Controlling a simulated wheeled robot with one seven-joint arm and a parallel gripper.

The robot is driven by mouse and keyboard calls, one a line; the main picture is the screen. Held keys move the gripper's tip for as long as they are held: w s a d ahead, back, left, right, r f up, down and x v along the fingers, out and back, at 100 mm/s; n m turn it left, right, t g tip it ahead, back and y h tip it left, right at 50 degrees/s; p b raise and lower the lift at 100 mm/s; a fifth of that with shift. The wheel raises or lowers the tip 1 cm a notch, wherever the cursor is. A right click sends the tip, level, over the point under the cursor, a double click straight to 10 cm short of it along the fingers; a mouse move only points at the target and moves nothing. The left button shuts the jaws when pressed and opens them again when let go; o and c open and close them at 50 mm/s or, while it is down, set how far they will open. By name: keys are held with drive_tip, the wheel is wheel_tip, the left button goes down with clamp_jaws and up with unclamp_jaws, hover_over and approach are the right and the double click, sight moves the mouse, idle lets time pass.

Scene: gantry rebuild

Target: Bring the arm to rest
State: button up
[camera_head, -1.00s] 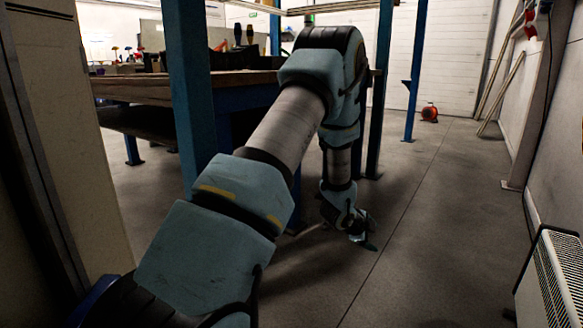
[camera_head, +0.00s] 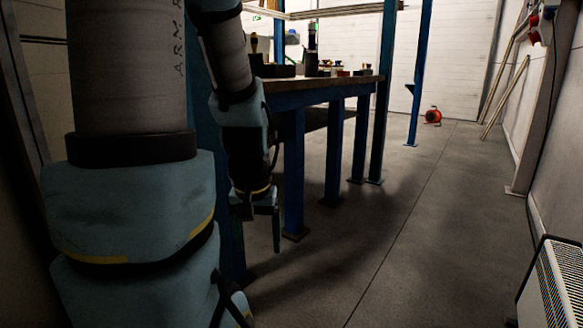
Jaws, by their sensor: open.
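My arm fills the left part of the head view, its near links upright and close to the camera. Its far part hangs down beside the blue bench frame. My gripper (camera_head: 262,232) is at the end of it, pointing down above the floor, open, with nothing seen between its fingers. The gripper is small and dark here, and part of its near side is hard to make out.
A workbench (camera_head: 312,96) on blue legs stands behind the arm, with several items on top. A white radiator (camera_head: 553,285) stands at the lower right, and an orange reel (camera_head: 432,115) lies far back.

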wheel_tip(320, 180, up, 36)
drive_tip(key=p, duration=3.4)
drive_tip(key=shift+f, duration=0.1)
